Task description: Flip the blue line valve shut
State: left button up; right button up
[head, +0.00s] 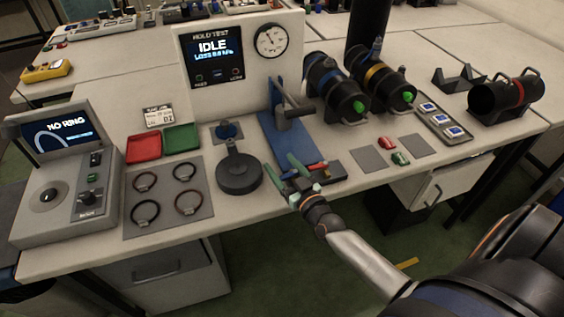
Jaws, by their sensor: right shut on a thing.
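My right gripper (308,170) reaches in from the lower right to the front edge of the bench. Its green-tipped fingers are around a small red-and-blue part (318,166), shut on it. This part is beside a small dark block (328,172), in front of the blue base plate (281,138) of a lever stand. The fingers hide much of it, so I cannot tell whether it is the blue line valve or how its handle is turned. My left gripper is out of view.
A test panel reading IDLE (213,62) with a gauge (271,40) stands behind. Two dark cylinders (336,88) lie to the right of the lever stand. A round black puck (239,173), red tray (144,147), green tray (181,139) and ring mat (168,221) are left.

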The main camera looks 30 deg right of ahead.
jog(key=shift+w+d+r+m+h+p, duration=0.15)
jog(key=shift+r+m+h+p, duration=0.15)
jog(key=shift+m+h+p, duration=0.45)
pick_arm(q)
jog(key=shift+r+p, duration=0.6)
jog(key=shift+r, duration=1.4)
pick_arm(e)
jog(key=shift+d+f+m+g+h, duration=0.15)
jog(key=shift+m+h, duration=0.1)
jog(key=shift+h, duration=0.3)
jog(key=shift+d+f+m+g+h, duration=0.1)
jog(key=shift+m+g+h, duration=0.1)
jog(key=shift+h, duration=0.3)
jog(key=o, duration=1.1)
jog(key=shift+a, duration=0.1)
